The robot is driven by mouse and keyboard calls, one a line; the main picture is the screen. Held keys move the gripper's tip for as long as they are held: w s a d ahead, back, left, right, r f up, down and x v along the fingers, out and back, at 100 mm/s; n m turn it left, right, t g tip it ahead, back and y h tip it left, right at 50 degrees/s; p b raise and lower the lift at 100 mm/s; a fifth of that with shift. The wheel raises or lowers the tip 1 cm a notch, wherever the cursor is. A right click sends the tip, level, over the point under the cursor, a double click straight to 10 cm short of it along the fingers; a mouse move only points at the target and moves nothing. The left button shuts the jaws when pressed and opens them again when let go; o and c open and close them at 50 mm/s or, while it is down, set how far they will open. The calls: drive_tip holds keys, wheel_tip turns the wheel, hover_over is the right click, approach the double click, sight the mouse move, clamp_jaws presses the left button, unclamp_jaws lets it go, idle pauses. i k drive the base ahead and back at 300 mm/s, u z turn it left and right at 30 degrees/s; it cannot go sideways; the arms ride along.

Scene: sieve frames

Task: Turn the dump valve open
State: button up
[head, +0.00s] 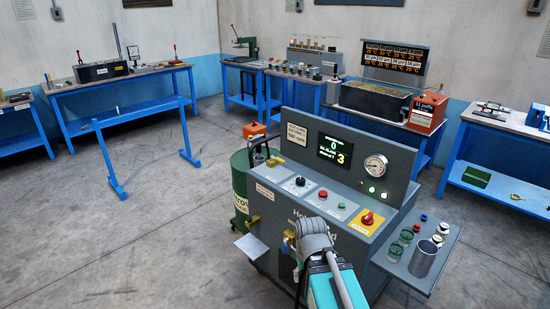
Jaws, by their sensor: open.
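The grey machine (262,205) stands in the middle of the head view, with a sloped control panel, a display and a round gauge. Several yellow handles show on it: one at the panel's back left (276,161), one low on the left front (253,221), and one (289,236) right beside my wrist. No readable label shows which is the dump valve. My arm comes up from the bottom, and my gripper (298,268) is at the machine's front, open, mostly hidden by my wrist. Whether it touches a handle cannot be told.
A red knob on a yellow plate (367,218) sits on the panel's right. A side shelf (400,264) holds jars and a metal cup. A green drum (240,185) stands left of the machine. Blue benches line the walls. The floor at left is open except for a blue stand (150,135).

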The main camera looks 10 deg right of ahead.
sight(278, 160)
drive_tip(key=z, duration=0.3)
drive_tip(key=i, duration=0.9)
drive_tip(key=z, duration=0.7)
